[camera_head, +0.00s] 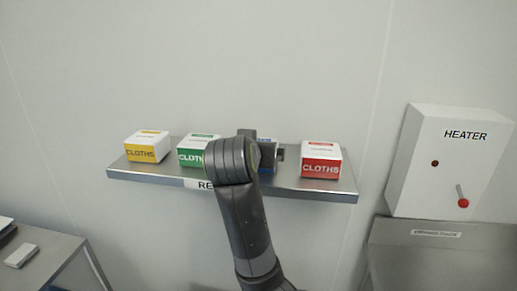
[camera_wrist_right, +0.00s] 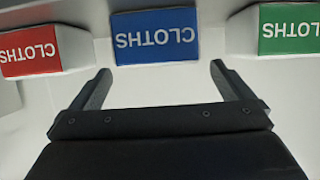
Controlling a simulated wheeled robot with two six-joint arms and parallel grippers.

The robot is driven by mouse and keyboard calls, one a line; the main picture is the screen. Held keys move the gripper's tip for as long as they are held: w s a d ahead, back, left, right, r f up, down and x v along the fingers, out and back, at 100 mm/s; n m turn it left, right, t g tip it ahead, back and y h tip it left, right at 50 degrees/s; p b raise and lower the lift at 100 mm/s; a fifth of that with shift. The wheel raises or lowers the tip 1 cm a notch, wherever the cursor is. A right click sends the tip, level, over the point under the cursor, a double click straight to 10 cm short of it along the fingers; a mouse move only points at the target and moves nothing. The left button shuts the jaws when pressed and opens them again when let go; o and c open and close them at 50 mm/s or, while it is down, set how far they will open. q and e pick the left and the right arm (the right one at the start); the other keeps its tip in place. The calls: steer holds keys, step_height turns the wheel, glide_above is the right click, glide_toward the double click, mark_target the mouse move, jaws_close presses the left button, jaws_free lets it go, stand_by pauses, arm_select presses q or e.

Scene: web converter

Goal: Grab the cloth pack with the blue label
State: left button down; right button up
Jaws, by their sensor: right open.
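The cloth pack with the blue label (camera_wrist_right: 155,36) shows in the right wrist view, upside down, straight ahead of the fingers. In the head view only a small part of it (camera_head: 268,142) shows behind my right arm. It sits on a metal shelf (camera_head: 332,190). My right gripper (camera_wrist_right: 162,85) is open and empty. Its two fingers point at the blue-label pack, one towards each side, with the pack's label just beyond the tips. In the head view the right gripper is mostly hidden by my arm. My left gripper is not in view.
On the same shelf stand packs with yellow (camera_head: 146,147), green (camera_head: 194,152) and red (camera_head: 321,161) labels. The green and red packs flank the blue one with gaps between. A white heater box (camera_head: 450,160) hangs at the right. A metal counter (camera_head: 50,265) is at lower left.

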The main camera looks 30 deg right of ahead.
steer(key=shift+w+d+f, duration=0.2)
steer(key=shift+w+d, duration=0.1)
steer(key=shift+w, duration=0.1)
steer(key=shift+w+d+p, duration=0.15)
steer(key=shift+p, duration=0.25)
steer(key=p+x, duration=0.2)
steer(key=x, duration=0.2)
steer(key=shift+w+d+f, duration=0.15)
steer(key=shift+d+f, duration=0.05)
steer(key=shift+d, duration=0.2)
steer(key=shift+a, duration=0.2)
steer(key=shift+c, duration=0.6)
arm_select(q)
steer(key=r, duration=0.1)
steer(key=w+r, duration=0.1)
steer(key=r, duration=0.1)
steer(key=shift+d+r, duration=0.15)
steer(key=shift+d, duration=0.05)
arm_select(e)
steer(key=c, duration=0.9)
steer(key=shift+r, duration=0.1)
